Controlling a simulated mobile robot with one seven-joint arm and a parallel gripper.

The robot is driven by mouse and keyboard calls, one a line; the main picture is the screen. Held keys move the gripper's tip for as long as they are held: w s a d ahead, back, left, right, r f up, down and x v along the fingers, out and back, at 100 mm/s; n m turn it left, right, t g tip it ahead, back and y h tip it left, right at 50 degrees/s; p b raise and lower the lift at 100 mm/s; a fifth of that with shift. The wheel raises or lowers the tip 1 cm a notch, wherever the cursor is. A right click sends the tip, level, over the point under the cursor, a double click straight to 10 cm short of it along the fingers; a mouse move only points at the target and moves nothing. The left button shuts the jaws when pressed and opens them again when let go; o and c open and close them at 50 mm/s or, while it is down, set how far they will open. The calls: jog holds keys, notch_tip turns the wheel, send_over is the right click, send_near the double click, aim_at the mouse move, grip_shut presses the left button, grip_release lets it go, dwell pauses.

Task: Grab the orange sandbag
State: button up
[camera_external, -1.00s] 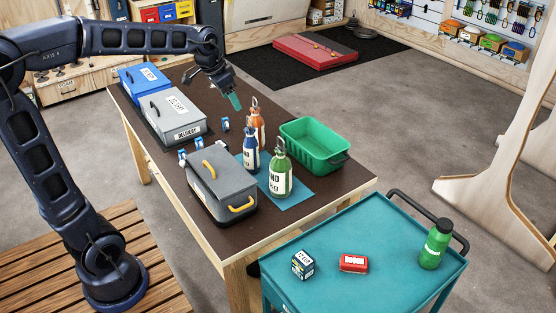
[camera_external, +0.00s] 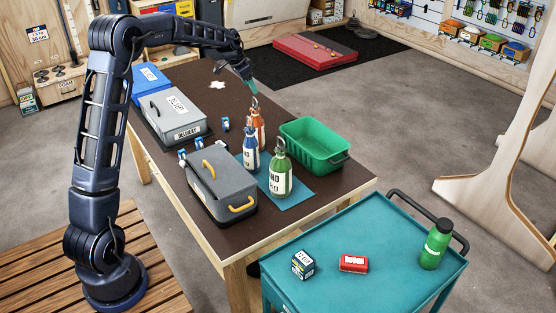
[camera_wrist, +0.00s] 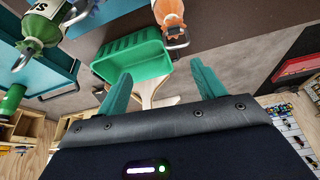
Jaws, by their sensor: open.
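The orange sandbag (camera_external: 257,128) stands upright on the table, with a metal ring on top, behind the blue and green sandbags. My gripper (camera_external: 253,87) is just above its ring in the external view, teal fingers pointing down. In the wrist view my gripper (camera_wrist: 160,82) has its two teal fingers spread with nothing between them. The orange sandbag (camera_wrist: 170,14) is at the top of that view, beyond the fingertips, its metal clip (camera_wrist: 178,40) showing. The blue sandbag (camera_external: 251,155) and green sandbag (camera_external: 280,178) stand on the blue mat (camera_external: 300,190).
A green bin (camera_external: 312,150) stands right of the sandbags. A grey lidded box (camera_external: 220,180) is at the table's near left, another grey box (camera_external: 172,112) and a blue box (camera_external: 146,76) farther back. A teal cart (camera_external: 370,240) stands in front of the table.

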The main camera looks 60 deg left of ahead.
aim_at(258, 108)
jog(key=a+x, duration=0.1)
jog(key=x, duration=0.3)
jog(key=a+x, duration=0.1)
jog(key=x, duration=0.3)
jog(key=a+x, duration=0.1)
jog(key=x, duration=0.4)
jog(key=shift+f, duration=0.15)
grip_shut()
dwell(0.3)
